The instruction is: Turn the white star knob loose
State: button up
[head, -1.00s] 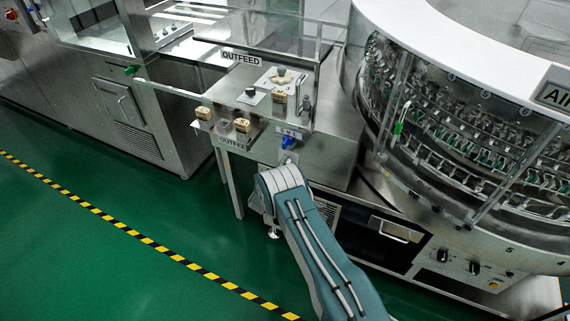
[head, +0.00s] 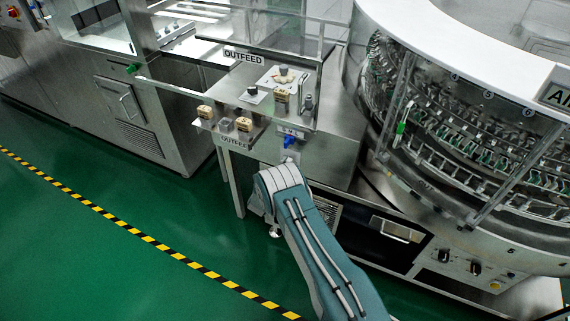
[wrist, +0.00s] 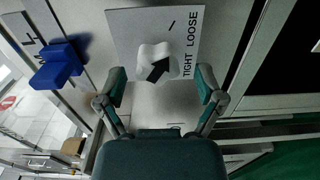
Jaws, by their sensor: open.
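The white star knob (wrist: 157,62) sits on a light plate (wrist: 128,24) marked TIGHT and LOOSE in the wrist view. My gripper (wrist: 161,84) is open, with one finger on each side of the knob's lower part.
A blue handle (wrist: 57,65) is left of the knob and also shows in the head view (head: 290,141). The outfeed panel (head: 262,106) with knobs and tan blocks is above. The rotary washer (head: 450,140) stands right. Green floor at left is clear.

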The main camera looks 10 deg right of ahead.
jog(key=v, duration=1.1)
jog(key=shift+a, duration=0.15)
